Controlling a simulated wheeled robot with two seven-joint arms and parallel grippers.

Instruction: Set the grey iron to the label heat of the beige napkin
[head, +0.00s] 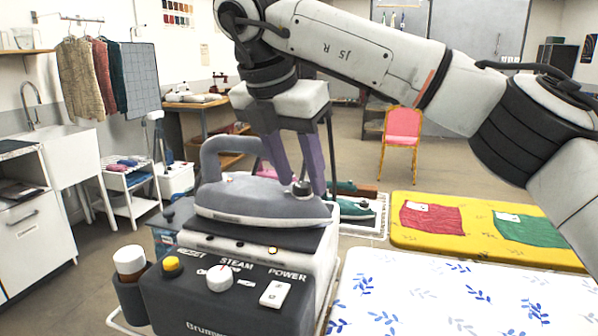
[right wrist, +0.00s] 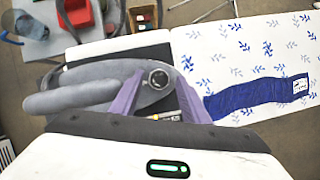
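The grey iron (head: 255,198) rests flat on top of the dark and white steam station (head: 205,290), its handle to the left. A small round dial (head: 301,188) sits on the iron near its tip; it also shows in the right wrist view (right wrist: 159,79). My right gripper (head: 305,188) points down over the iron with its purple fingers on both sides of the dial. The fingers look spread wider than the dial, and I see no clear contact. The dial's marks are too small to read. I cannot make out a beige napkin. My left gripper is out of view.
The station front has a yellow button (head: 171,263), a white STEAM knob (head: 219,278) and a POWER switch (head: 275,293). A blue cloth (right wrist: 245,103) with a white label lies on the leaf-patterned board (head: 450,295). Red (head: 432,219) and green (head: 530,229) cloths lie on a yellow board.

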